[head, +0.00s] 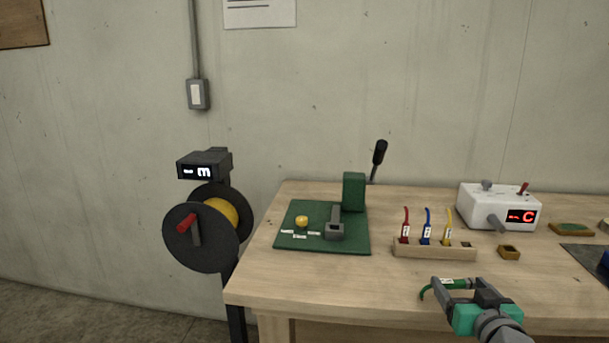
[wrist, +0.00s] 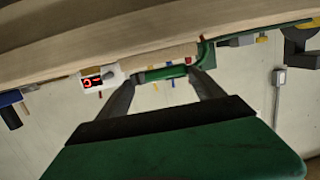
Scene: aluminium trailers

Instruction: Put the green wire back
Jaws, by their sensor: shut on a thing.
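My gripper (head: 463,291) is shut on the green wire (head: 430,288), above the front edge of the workbench. The wire's green end curves out to the left of the fingers in the head view. In the wrist view the green wire (wrist: 165,73) lies crosswise between the two fingertips. A wooden rack (head: 435,251) stands behind and to the left of my gripper. It holds a red wire (head: 405,229), a blue wire (head: 427,231) and a yellow wire (head: 448,230) upright. A dark, empty slot shows at the rack's right end.
A white box with a red display (head: 498,207) stands behind the rack. A small brown block (head: 509,252) sits right of the rack. A green board with a lever press (head: 290,239) lies to the left. Beyond the bench's left edge is a cable reel (head: 201,235).

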